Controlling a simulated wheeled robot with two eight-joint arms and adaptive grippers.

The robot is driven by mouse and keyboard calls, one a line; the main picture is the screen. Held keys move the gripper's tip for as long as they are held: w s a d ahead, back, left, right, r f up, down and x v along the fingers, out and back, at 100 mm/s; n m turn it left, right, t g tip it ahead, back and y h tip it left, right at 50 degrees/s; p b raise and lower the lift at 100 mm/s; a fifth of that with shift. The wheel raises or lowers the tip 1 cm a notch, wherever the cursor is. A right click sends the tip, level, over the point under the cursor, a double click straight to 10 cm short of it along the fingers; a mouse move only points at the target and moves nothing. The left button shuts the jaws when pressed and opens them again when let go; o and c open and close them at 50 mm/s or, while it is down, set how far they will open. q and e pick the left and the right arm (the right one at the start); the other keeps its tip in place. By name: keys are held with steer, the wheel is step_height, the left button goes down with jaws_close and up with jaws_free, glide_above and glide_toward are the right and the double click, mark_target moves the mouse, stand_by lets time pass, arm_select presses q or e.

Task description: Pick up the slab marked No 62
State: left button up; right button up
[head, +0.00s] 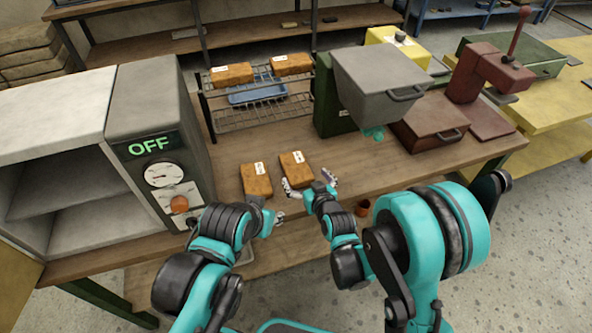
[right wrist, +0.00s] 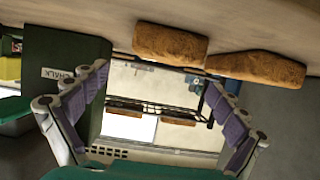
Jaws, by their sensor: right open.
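Two orange-brown slabs lie on the bench in the head view, a left one (head: 256,183) and a right one (head: 295,172). Two more lie on the wire rack, a left one (head: 230,76) and a right one (head: 290,66). Each has a white label, too small to read. My right gripper (head: 310,184) is open and empty just in front of the right bench slab. Its spread fingers (right wrist: 156,84) frame the right wrist view, with the bench slabs (right wrist: 170,44) above the gap. My left gripper (head: 268,212) is close to the left slab's near end; its jaws are unclear.
A grey oven (head: 150,105) reading OFF stands left. The wire rack (head: 262,112) holds a blue tray (head: 257,94). A green box with a grey hopper (head: 380,75) and a dark red press (head: 480,75) stand right.

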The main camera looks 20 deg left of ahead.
mark_target(296, 167)
steer(key=b+x, duration=0.2)
steer(key=x, duration=0.4)
steer(key=shift+s+a, duration=0.15)
steer(key=shift+a, duration=0.05)
steer(key=shift+w+a+f, duration=0.1)
steer(key=shift+w+a, duration=0.1)
steer(key=shift+w, duration=0.15)
steer(key=shift+c, duration=0.3)
steer(key=c, duration=1.6)
